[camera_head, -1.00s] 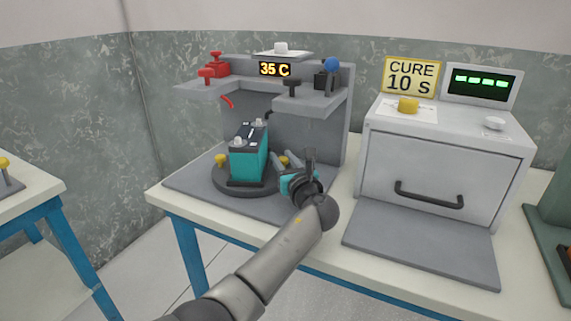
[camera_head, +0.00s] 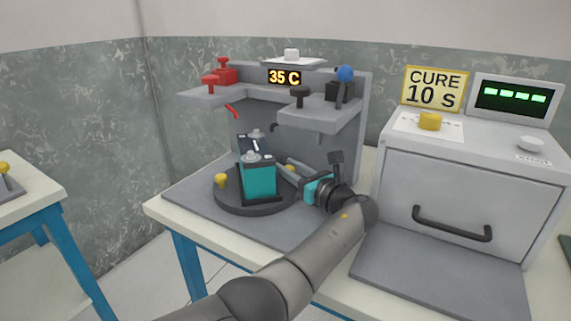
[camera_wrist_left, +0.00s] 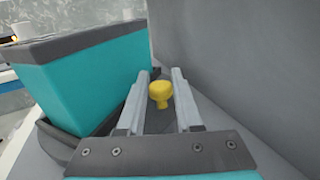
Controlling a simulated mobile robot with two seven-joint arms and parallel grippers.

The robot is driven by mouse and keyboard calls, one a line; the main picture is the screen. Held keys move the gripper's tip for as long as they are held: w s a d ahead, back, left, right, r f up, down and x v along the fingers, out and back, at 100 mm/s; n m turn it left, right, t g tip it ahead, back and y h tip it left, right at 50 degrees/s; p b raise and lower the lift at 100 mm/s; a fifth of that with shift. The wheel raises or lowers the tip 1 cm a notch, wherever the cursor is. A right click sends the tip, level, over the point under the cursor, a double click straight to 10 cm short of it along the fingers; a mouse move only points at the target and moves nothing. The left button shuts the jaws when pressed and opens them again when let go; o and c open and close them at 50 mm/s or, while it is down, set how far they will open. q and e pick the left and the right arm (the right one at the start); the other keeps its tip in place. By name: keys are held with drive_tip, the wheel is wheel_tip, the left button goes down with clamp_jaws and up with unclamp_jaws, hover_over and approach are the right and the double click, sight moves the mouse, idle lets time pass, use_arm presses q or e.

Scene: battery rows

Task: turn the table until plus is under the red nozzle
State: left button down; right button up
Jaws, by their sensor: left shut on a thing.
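A teal battery (camera_head: 259,180) with a dark top stands upright on the round dark turntable (camera_head: 234,206). It has two pale terminals, a near one (camera_head: 251,157) and a far one (camera_head: 256,134); I cannot read which is plus. The red nozzle (camera_head: 231,110) hangs from the left shelf, behind and left of the battery; neither terminal appears directly below it. My left gripper (camera_head: 285,172) is at the table's right side, shut on a yellow knob, which shows between the fingers in the left wrist view (camera_wrist_left: 159,92). My right gripper is not in view.
A second yellow knob (camera_head: 221,180) sits at the turntable's left. The grey back panel (camera_wrist_left: 235,60) rises close beside my left gripper. A cure oven (camera_head: 455,190) stands to the right.

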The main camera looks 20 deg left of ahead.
use_arm(q)
drive_tip(key=shift+w, duration=0.1)
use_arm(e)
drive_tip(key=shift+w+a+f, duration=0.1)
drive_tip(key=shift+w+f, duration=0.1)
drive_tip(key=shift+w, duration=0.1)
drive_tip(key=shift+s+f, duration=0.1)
use_arm(q)
drive_tip(key=c, duration=0.9)
unclamp_jaws()
drive_tip(key=shift+a, duration=0.1)
drive_tip(key=shift+o, duration=0.2)
